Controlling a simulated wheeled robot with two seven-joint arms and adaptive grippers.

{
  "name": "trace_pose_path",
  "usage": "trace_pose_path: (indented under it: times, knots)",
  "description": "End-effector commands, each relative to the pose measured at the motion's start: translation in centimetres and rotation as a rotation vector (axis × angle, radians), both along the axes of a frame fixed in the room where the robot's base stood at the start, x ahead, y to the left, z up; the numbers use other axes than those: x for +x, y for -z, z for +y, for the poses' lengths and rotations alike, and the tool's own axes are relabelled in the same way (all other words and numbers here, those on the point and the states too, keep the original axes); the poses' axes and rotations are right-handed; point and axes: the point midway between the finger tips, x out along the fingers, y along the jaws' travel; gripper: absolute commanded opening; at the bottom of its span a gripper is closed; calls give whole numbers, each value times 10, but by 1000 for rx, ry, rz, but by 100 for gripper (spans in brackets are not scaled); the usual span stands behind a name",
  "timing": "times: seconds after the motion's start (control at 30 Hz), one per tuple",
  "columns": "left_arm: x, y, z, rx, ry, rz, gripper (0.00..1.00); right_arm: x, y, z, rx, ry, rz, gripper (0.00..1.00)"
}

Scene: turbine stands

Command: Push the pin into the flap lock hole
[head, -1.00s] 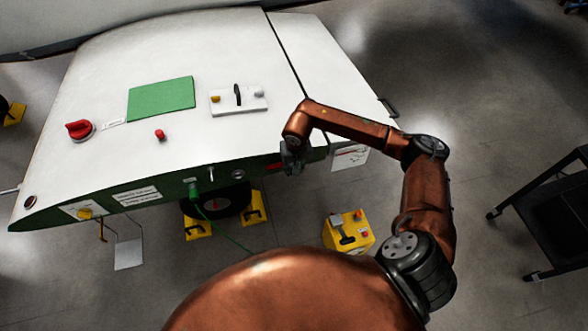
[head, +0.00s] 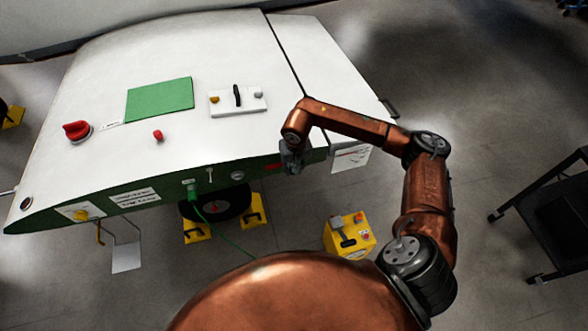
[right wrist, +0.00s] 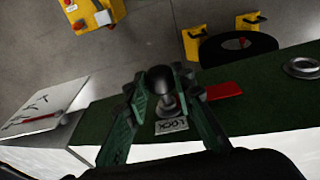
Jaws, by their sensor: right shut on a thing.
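A pin with a round black knob (right wrist: 160,78) and a short metal shaft shows in the right wrist view, at the dark green side panel (right wrist: 262,115). My right gripper (right wrist: 161,84) is shut on the knob, one green finger on each side. A small white label reading LOCK (right wrist: 171,126) lies just beside the shaft. The lock hole is hidden, so I cannot tell how deep the shaft sits. In the head view my right gripper (head: 291,160) is at the green edge of the white turbine stand (head: 190,55); the pin is hidden there. My left gripper is out of view.
A red block (right wrist: 224,91) and a metal ring (right wrist: 303,67) sit on the panel beside the gripper. A yellow box (head: 349,233) stands on the floor below. A white plate with print (head: 350,158) hangs at right. A black cart (head: 548,215) stands farther right.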

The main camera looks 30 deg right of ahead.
Motion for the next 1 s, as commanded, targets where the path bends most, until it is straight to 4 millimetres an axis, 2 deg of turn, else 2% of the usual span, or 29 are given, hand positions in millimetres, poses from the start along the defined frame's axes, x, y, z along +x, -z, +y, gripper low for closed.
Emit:
trace_pose_path:
  times: [0.03, 0.13, 0.17, 0.43, 0.63, 0.73, 1.0]
  knots:
    - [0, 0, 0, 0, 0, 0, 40, 9, -5, -2, -1, 6, -25, 0]
    - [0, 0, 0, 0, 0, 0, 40, 10, -5, -2, -1, 6, -26, 0]
    - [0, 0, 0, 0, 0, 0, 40, 10, -5, -3, -2, 6, -27, 24]
    - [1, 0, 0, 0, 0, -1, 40, 5, -3, -3, -1, 6, -17, 43]
    - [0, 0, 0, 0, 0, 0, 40, 4, -3, -3, -2, 6, -14, 43]
    - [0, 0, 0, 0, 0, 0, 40, 4, -2, -3, -1, 6, -13, 49]
    - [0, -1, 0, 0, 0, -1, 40, 3, -3, -2, -1, 4, -12, 49]
